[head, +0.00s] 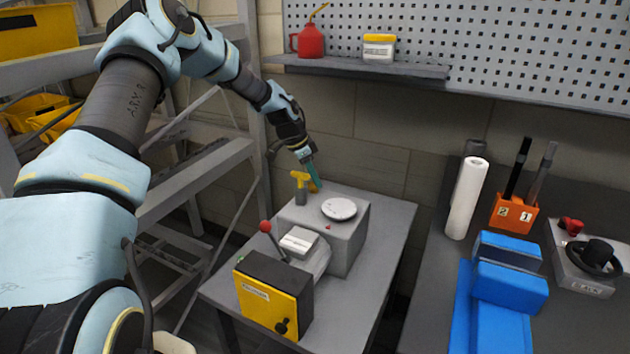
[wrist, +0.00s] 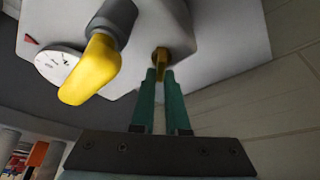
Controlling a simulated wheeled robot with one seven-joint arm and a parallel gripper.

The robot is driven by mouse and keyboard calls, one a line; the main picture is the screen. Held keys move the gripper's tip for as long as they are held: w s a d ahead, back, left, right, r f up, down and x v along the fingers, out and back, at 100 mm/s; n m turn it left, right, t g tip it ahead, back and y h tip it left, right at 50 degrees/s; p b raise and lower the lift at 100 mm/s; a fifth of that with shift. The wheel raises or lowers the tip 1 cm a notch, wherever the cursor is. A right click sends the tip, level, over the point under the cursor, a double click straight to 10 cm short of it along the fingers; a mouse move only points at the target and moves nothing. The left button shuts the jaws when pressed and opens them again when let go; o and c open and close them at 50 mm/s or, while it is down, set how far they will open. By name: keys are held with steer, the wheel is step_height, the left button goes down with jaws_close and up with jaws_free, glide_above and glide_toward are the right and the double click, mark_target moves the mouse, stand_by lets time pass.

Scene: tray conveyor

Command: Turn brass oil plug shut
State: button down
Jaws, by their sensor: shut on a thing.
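The brass oil plug (wrist: 160,55) sits in the wall of the grey machine housing (head: 350,232), on the far side as seen from my head. In the wrist view its hex head is against the housing and a narrow brass part reaches between my fingers. My gripper (head: 314,182) comes down behind the machine. Its green fingers show in the wrist view (wrist: 161,76) and are shut on the plug's brass part, one on each side. In the head view the plug is mostly hidden by the fingers and the housing.
A yellow handle (head: 300,177) on a grey stem stands close beside my gripper; it looms near the fingers in the wrist view (wrist: 92,72). A white disc (head: 339,208) lies on the housing. A red-knobbed lever (head: 265,227) and yellow box (head: 265,300) are in front.

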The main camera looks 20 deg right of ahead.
steer(key=m+g, duration=0.1)
steer(key=m, duration=0.3)
steer(key=shift+m+g+y+b, duration=0.3)
steer(key=shift+g+b, duration=0.1)
steer(key=shift+s+m+g+y+b, duration=0.1)
steer(key=shift+m+g+y+b, duration=0.35)
steer(key=shift+m, duration=1.45)
steer(key=c, duration=0.9)
jaws_free()
steer(key=shift+a+r, duration=0.1)
steer(key=v, duration=0.2)
steer(key=w+b+v, duration=0.1)
steer(key=v, duration=0.2)
steer(key=shift+a, duration=0.2)
steer(key=w+a, duration=0.2)
steer(key=w, duration=0.1)
steer(key=w+a+b, duration=0.1)
steer(key=w+a, duration=0.3)
steer(key=w, duration=0.1)
steer(key=shift+w+a+b, duration=0.3)
steer(key=shift+a+b, duration=0.1)
